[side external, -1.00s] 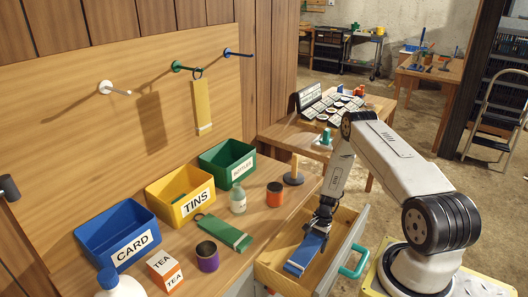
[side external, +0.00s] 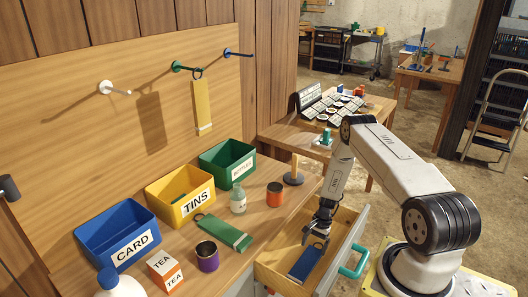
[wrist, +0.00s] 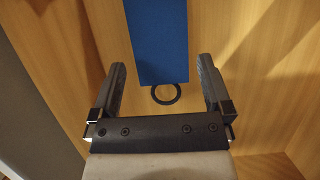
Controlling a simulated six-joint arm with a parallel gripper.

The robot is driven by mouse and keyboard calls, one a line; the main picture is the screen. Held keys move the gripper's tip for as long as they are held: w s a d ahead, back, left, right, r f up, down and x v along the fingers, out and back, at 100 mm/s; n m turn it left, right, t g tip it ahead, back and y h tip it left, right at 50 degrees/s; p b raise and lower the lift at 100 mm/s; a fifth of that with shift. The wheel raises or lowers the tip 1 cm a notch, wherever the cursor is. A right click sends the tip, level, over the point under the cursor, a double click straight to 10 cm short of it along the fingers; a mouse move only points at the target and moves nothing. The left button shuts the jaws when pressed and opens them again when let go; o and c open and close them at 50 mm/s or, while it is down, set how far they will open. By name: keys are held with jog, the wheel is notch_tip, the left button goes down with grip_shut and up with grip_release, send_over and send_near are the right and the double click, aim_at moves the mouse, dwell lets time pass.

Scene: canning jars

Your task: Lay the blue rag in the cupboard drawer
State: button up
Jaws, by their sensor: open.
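The blue rag (side external: 306,262) lies flat inside the open cupboard drawer (side external: 272,274). In the wrist view the rag (wrist: 158,40) rests on the drawer's wooden floor (wrist: 215,30), with its dark hanging ring (wrist: 165,94) at the near end. My gripper (side external: 316,238) is over the drawer, just above the ring end of the rag. In the wrist view my gripper (wrist: 160,85) has its two fingers wide apart, one on each side of the ring, with nothing between them that they touch.
A green rag (side external: 222,233) lies on the counter beside a purple tin (side external: 208,260). Blue, yellow and green bins stand behind, with a bottle (side external: 238,199) and an orange tin (side external: 275,195). A yellow rag (side external: 201,106) hangs on the green peg. The drawer has a teal handle (side external: 356,264).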

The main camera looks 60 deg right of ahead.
jog(key=v, duration=0.7)
jog(key=shift+d+r, duration=0.2)
jog(key=shift+r, duration=0.15)
dwell(0.5)
jog(key=w+a+r+n+h, duration=0.2)
jog(key=w+a+r+n, duration=0.15)
jog(key=a+r, duration=0.45)
jog(key=w+a+r+n+h, duration=0.15)
jog(key=a+r+n, duration=0.35)
jog(key=r, duration=0.5)
jog(key=s+a+r+n+t, duration=0.1)
jog(key=s+a+r+n, duration=0.2)
jog(key=a, duration=0.4)
jog(key=s+a+r+n+t, duration=0.1)
jog(key=s+a+r+n, duration=0.2)
jog(key=a+r+n, duration=0.3)
jog(key=shift+s+a+r+t+h, duration=0.4)
jog(key=shift+a+r, duration=0.25)
jog(key=shift+a, duration=0.35)
